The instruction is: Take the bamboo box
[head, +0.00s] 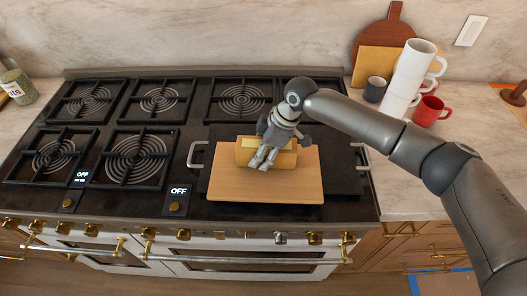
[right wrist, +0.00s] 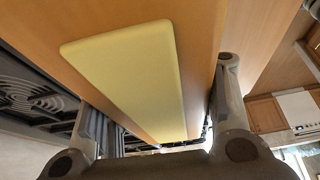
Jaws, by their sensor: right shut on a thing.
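The bamboo box (head: 246,157) is a small tan block with a pale yellow panel on its top. It is over a flat wooden board (head: 240,188) on the stove; I cannot tell whether it touches the board. My right gripper (head: 264,158) reaches down from above and is shut on the box, its fingers covering part of it. In the right wrist view the box (right wrist: 205,25) fills much of the picture between the fingers, with its yellow panel (right wrist: 130,75) facing the camera. My left gripper is not in view.
The board lies on a dark griddle with metal handles (head: 362,155). Several burner grates (head: 135,157) are to the left. Stacked white mugs (head: 410,75), a red mug (head: 430,111) and a grey cup (head: 375,89) stand at the right. A jar (head: 18,86) is at far left.

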